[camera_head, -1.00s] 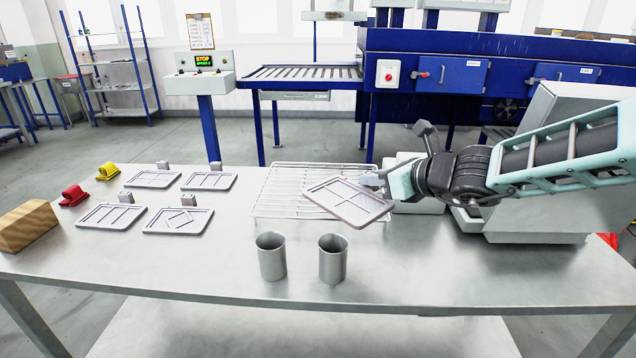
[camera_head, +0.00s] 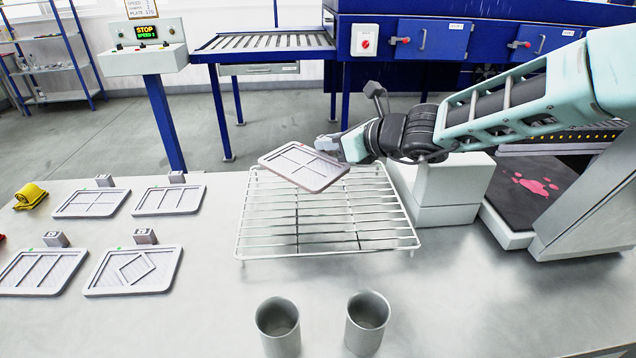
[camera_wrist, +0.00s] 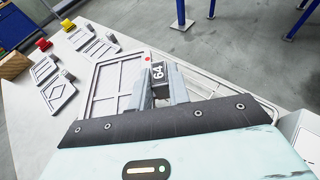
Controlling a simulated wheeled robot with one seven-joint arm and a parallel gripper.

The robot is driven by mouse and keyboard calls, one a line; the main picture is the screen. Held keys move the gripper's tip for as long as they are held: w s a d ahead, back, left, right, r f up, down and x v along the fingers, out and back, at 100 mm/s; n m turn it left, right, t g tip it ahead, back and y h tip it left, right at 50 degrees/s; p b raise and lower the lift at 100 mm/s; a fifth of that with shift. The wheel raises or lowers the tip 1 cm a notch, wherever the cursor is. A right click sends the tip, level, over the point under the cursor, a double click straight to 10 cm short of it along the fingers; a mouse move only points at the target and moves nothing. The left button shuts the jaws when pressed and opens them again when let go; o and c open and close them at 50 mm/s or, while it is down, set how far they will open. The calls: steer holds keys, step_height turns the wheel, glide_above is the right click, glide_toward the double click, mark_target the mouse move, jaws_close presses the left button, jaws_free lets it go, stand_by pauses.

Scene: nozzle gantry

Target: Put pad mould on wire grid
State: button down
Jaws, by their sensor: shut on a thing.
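A pale grey pad mould (camera_head: 304,166) is a flat, rimmed plate with a cross-shaped divider. My gripper (camera_head: 328,146) is shut on the block at its edge. In the wrist view the block, marked 64, sits between the fingers, with the mould plate (camera_wrist: 117,85) beyond it. The mould is tilted in the head view and appears above the back part of the wire grid (camera_head: 328,252). The grid is a rectangular wire rack on the steel table, and its visible front part is bare. The exact gap between mould and grid cannot be told.
Several similar moulds with blocks, such as the diamond-patterned one (camera_head: 134,270), lie on the left of the table. Two metal cups (camera_head: 278,326) (camera_head: 367,322) stand in front of the grid. A white stepped block (camera_head: 447,190) and a grey machine (camera_head: 585,215) are to the right.

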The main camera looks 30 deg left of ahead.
mark_target(331, 190)
step_height(331, 190, down, 9)
steer(key=shift+r, duration=0.15)
stand_by(0.4)
steer(key=c, duration=1.3)
jaws_free()
steer(key=shift+d, duration=0.1)
steer(key=b+v, duration=0.1)
steer(key=v, duration=0.6)
steer(key=shift+s+d, duration=0.15)
steer(key=shift+s+r, duration=0.1)
